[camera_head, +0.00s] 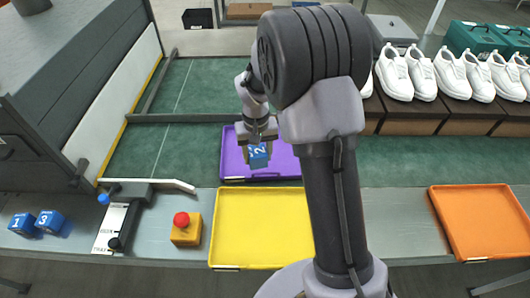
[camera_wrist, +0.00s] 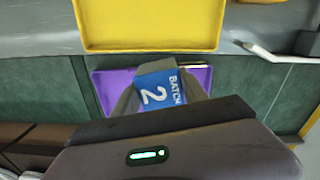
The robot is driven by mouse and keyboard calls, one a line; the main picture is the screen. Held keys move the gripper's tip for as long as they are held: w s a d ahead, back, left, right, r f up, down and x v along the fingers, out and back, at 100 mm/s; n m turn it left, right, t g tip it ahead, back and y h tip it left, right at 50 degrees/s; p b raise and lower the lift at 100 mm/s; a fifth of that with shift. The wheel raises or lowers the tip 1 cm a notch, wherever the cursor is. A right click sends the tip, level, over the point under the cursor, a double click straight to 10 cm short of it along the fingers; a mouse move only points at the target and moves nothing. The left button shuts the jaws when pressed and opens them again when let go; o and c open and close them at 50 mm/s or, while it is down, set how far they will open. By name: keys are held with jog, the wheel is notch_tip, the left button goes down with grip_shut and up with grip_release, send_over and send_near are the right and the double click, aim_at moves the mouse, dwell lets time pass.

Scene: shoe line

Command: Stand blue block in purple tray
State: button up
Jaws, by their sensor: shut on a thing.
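A blue block (camera_head: 259,155) with a white 2 is between the fingers of my gripper (camera_head: 258,146), which is shut on it. In the wrist view the blue block (camera_wrist: 160,88) shows "BATCH 2" on its face and looks tilted. The purple tray (camera_head: 233,160) lies on the green belt behind the yellow tray, and the block is over it. In the wrist view the purple tray (camera_wrist: 105,88) shows on both sides of the block. I cannot tell whether the block touches the tray floor. My arm hides the tray's right part in the head view.
The yellow tray (camera_head: 262,228) is in front of the purple one, the orange tray (camera_head: 485,222) at right. Blue blocks 1 (camera_head: 22,224) and 3 (camera_head: 49,221) stand at far left. A red button on a yellow box (camera_head: 186,229) and a lever panel (camera_head: 118,228) stand nearby. White shoes (camera_head: 420,74) line the back right.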

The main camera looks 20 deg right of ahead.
aim_at(273, 164)
jog(key=w+d+f+m, duration=0.3)
jog(key=w+d+f, duration=0.1)
jog(key=w+d, duration=0.35)
jog(key=f+b, duration=0.1)
jog(key=f, duration=0.2)
jog(key=f+b, duration=0.2)
jog(key=f, duration=0.1)
jog(key=d+f+b, duration=0.1)
jog(key=f, duration=0.2)
jog(key=shift+s+f+b, duration=0.25)
jog(key=shift+s+b, duration=0.05)
jog(key=shift+b, duration=0.05)
jog(key=shift+r, duration=0.15)
jog(key=o, duration=1.5)
jog(key=shift+c, duration=0.2)
